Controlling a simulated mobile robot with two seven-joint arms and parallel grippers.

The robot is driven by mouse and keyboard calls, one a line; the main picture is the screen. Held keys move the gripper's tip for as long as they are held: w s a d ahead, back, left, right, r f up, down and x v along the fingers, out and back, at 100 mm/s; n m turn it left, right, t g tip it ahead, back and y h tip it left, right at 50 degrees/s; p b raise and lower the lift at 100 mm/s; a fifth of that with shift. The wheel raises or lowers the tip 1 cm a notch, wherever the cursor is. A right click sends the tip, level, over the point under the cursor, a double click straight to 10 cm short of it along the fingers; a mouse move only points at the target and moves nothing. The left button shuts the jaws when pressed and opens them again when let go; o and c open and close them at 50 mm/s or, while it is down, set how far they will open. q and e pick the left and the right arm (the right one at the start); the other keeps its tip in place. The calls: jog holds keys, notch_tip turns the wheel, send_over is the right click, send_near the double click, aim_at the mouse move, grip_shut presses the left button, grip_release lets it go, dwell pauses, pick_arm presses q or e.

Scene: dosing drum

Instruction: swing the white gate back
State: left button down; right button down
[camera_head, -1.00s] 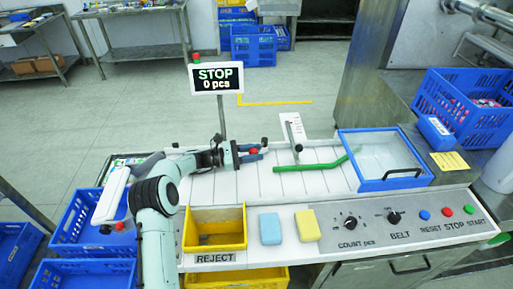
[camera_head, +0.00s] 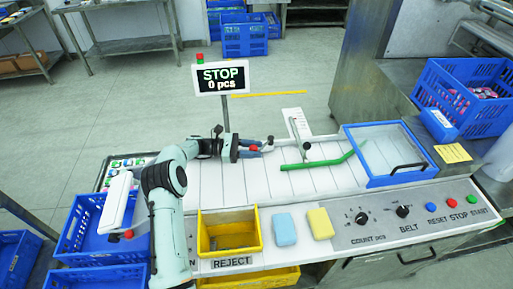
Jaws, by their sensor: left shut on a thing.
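My left gripper (camera_head: 262,147) reaches in over the far left part of the white slatted belt deck. Its jaws are shut on a small red knob (camera_head: 254,148), which shows between the fingers. The white gate itself is hard to make out against the white deck; I cannot tell its edges or angle near the fingers. A white plate with small print (camera_head: 297,122) stands just beyond the deck's back edge, to the right of the gripper. My right gripper is not in view.
A green bar (camera_head: 325,162) with a grey post (camera_head: 299,134) lies right of the gripper. A blue-framed clear lid (camera_head: 348,160) is further right. The STOP display (camera_head: 221,78) stands behind. A yellow reject bin (camera_head: 229,252), blue sponge (camera_head: 285,229) and yellow sponge (camera_head: 320,223) are in front.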

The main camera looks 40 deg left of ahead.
pick_arm(q)
jog(key=shift+a, duration=0.1)
jog(key=c, duration=0.8)
grip_release()
jog(key=v, duration=1.3)
jog(key=shift+a, duration=0.2)
jog(key=shift+s, duration=0.1)
